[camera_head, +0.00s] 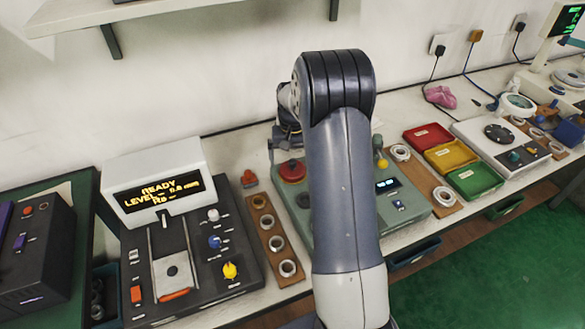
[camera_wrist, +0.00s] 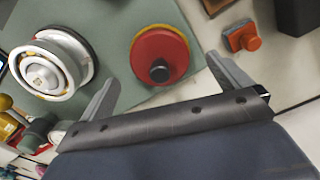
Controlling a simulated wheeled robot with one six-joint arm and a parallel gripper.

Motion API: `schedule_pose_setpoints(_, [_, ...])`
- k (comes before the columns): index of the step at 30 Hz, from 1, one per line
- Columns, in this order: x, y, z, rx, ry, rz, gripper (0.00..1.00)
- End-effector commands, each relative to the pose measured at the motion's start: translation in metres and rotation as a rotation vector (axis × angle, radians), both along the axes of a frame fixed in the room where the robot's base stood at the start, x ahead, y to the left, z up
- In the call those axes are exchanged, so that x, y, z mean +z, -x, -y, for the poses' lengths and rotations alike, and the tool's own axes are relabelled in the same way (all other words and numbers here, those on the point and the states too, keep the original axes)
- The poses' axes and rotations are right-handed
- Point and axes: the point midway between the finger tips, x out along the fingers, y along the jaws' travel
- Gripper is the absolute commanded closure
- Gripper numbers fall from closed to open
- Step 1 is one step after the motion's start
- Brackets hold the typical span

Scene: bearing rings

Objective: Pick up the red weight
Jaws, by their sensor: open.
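The red weight (camera_wrist: 150,44) is a round red disc with a black knob, lying on the grey-green device top in the wrist view. It also shows in the head view (camera_head: 292,172), left of my arm. My gripper (camera_wrist: 162,69) is open and empty. In the wrist view its two fingers point toward the weight, one on either side of its near edge. I cannot tell how high they are above it. In the head view my arm hides most of the gripper and part of the device (camera_head: 405,208).
A white round part (camera_wrist: 48,68) sits left of the weight in the wrist view. A small orange-red block (camera_wrist: 242,37) stands to its right. In the head view, a wooden strip with several rings (camera_head: 265,226) and a dark control unit (camera_head: 205,271) lie to the left, colored trays (camera_head: 428,138) to the right.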

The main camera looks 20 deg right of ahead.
Motion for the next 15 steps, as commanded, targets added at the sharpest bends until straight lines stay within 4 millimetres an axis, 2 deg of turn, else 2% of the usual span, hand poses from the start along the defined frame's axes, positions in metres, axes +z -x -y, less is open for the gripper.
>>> schedule_pose_setpoints(3, [-0.016,0.001,0.0,0.0,-0.001,-0.004,0.03])
schedule_pose_setpoints(6, [-0.024,0.0,0.0,0.0,-0.001,-0.002,0.03])
schedule_pose_setpoints(13, [-0.026,0.0,0.0,0.0,0.0,0.0,0.03])
schedule_pose_setpoints(15, [-0.026,0.0,0.0,0.0,0.0,0.0,0.07])
